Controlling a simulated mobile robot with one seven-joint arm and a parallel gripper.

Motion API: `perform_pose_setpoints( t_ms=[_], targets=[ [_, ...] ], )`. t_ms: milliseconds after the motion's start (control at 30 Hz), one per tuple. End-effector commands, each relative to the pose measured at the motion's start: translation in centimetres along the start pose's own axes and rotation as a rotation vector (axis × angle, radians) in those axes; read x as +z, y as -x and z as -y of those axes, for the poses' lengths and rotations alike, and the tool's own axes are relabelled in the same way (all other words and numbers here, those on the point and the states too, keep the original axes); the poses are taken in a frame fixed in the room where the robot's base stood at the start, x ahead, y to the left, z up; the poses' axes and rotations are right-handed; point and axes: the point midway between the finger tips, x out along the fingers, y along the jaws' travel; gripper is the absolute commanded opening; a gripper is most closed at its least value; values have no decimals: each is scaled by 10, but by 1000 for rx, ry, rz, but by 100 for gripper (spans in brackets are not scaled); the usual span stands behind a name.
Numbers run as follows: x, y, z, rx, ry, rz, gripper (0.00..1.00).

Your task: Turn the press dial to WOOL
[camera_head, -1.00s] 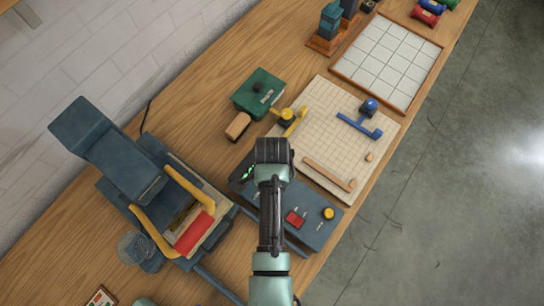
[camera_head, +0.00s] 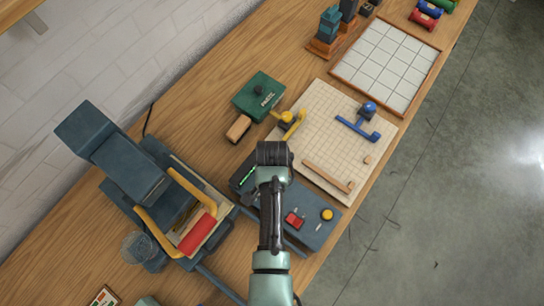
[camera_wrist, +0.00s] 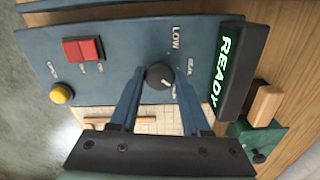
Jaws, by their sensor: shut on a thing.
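The press dial (camera_wrist: 158,76) is a small dark round knob on the blue control panel (camera_wrist: 115,40), seen in the wrist view. A white mark shows at its lower right side. A label reading LOW stands above it; the smaller labels beside it are too blurred to read surely. My gripper (camera_wrist: 158,80) is shut on the dial, one blue-grey finger on each side. In the head view my wrist and gripper (camera_head: 273,160) cover the dial, and the panel (camera_head: 318,236) shows to the right of my arm. The blue press (camera_head: 120,168) stands at the left.
The panel has a green READY display (camera_wrist: 222,70), a red switch (camera_wrist: 83,50) and a yellow button (camera_wrist: 61,93). A green box (camera_head: 259,94), a wooden block (camera_head: 238,128) and a gridded board (camera_head: 318,110) with yellow and blue fittings lie beyond the panel.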

Motion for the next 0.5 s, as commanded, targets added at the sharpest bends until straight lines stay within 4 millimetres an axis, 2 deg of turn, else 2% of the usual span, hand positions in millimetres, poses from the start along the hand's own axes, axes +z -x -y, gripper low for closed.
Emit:
perform_pose_setpoints(
  t_ms=[500],
  targets=[
    [-1, 1, 0, 0, 451, -1, 0]
  ],
)
